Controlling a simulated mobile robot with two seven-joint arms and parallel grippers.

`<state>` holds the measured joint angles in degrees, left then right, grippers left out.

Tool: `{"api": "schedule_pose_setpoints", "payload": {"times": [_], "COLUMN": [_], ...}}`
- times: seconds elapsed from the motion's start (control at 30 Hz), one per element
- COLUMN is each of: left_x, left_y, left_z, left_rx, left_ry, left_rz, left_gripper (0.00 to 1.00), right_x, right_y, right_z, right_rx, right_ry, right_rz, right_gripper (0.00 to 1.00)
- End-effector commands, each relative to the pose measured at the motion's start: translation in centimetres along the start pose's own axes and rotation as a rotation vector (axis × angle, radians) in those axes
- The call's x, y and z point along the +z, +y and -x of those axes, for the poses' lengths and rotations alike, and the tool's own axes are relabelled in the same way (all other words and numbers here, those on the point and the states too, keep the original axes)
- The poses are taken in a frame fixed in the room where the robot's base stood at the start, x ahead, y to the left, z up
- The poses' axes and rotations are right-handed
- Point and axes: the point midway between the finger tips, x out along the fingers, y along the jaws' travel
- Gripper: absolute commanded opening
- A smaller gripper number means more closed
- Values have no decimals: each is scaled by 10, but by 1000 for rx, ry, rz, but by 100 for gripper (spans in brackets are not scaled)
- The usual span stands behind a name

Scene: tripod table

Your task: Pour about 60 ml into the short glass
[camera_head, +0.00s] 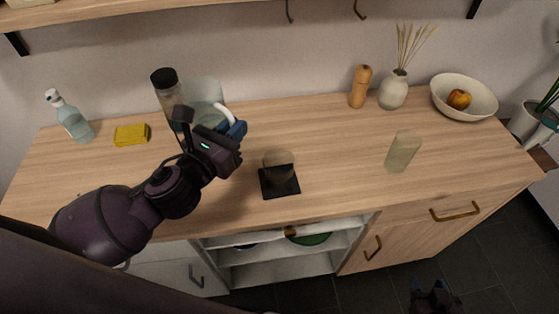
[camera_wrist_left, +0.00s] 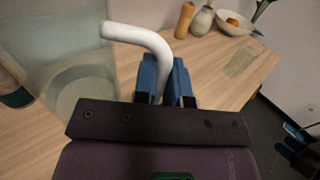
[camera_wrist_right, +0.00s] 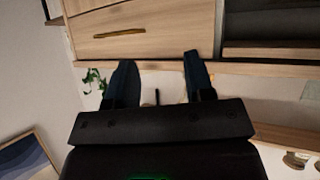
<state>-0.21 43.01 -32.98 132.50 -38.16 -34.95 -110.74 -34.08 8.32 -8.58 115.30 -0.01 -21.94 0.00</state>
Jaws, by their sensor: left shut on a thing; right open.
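A clear pitcher (camera_head: 205,91) with a white handle (camera_head: 225,115) stands at the back left of the counter; the arm hides its base, so I cannot tell whether it touches the wood. My left gripper (camera_head: 235,131) is shut on that handle, also seen in the left wrist view (camera_wrist_left: 150,42). The pitcher wall (camera_wrist_left: 45,45) fills the left of that view; a pale level shows low inside. The short glass (camera_head: 278,158) stands upright on a black square coaster (camera_head: 281,189), right of the left gripper. My right gripper (camera_head: 436,295) is open and empty, low before the counter.
A taller glass (camera_head: 403,152) stands right of centre. A dark-capped bottle (camera_head: 168,92) is beside the pitcher; a yellow sponge (camera_head: 131,134) and pale bottle (camera_head: 71,120) are further left. A pepper mill (camera_head: 360,87), vase (camera_head: 393,92) and fruit bowl (camera_head: 462,98) line the back right.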

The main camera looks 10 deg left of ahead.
Motion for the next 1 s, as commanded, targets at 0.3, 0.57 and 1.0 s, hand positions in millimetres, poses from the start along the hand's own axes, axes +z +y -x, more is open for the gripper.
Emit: {"api": "schedule_pose_setpoints", "payload": {"times": [0.3, 0.57, 1.0], "left_x": [-2, -11, -27], "left_y": [-18, -37, -69], "left_z": [16, 36, 75], "left_rx": [-165, -344, -627], "left_ry": [-1, 3, -1], "left_rz": [-9, -7, -3], "left_gripper": [0, 0, 0], "right_x": [7, 21, 30], "right_y": [-3, -5, -8], "right_z": [-8, -16, -28], "right_rx": [-4, -7, -14], "right_ry": [5, -3, -6], "right_rz": [1, 3, 6], "right_gripper": [49, 49, 49]}}
